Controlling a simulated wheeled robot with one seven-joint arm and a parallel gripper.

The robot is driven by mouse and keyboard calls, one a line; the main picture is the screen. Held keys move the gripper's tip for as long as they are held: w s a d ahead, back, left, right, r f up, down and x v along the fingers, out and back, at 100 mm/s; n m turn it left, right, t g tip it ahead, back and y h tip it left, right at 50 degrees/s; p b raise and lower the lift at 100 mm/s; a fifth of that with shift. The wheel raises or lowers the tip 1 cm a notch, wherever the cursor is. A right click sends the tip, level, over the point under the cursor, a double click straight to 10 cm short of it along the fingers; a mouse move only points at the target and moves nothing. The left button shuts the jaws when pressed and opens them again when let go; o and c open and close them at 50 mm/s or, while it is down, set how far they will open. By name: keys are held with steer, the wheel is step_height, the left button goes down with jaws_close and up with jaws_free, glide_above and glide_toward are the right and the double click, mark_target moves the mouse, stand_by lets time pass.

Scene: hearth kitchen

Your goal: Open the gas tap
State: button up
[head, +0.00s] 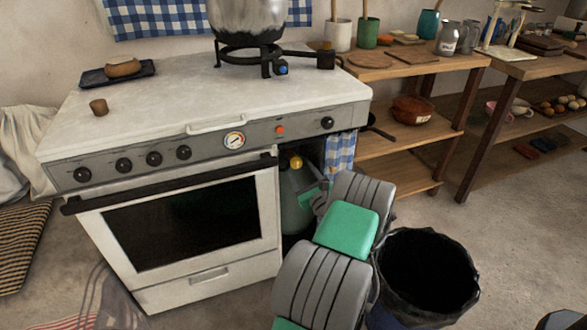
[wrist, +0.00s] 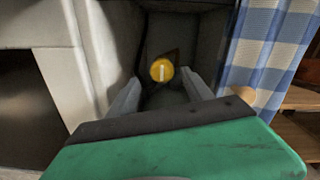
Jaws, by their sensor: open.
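The gas tap is a round yellow knob (head: 296,162) on top of a grey-green gas cylinder (head: 292,195), in the recess at the right end of the stove. In the wrist view the yellow knob (wrist: 162,70) shows a pale upright bar on its face. My gripper (wrist: 163,80) is open, with one finger to each side of the knob in the picture. I cannot tell how far the fingertips are from it. In the head view my arm reaches into the recess and hides part of the cylinder and the fingers.
The white stove (head: 190,235) stands left of the recess. A blue checked curtain (wrist: 269,45) hangs close on its right. A black-lined bin (head: 425,270) stands by my arm, with wooden shelves (head: 400,150) behind.

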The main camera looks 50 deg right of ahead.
mark_target(298, 166)
steer(key=b+x, duration=0.1)
steer(key=x, duration=0.4)
steer(key=shift+d, duration=0.25)
jaws_close()
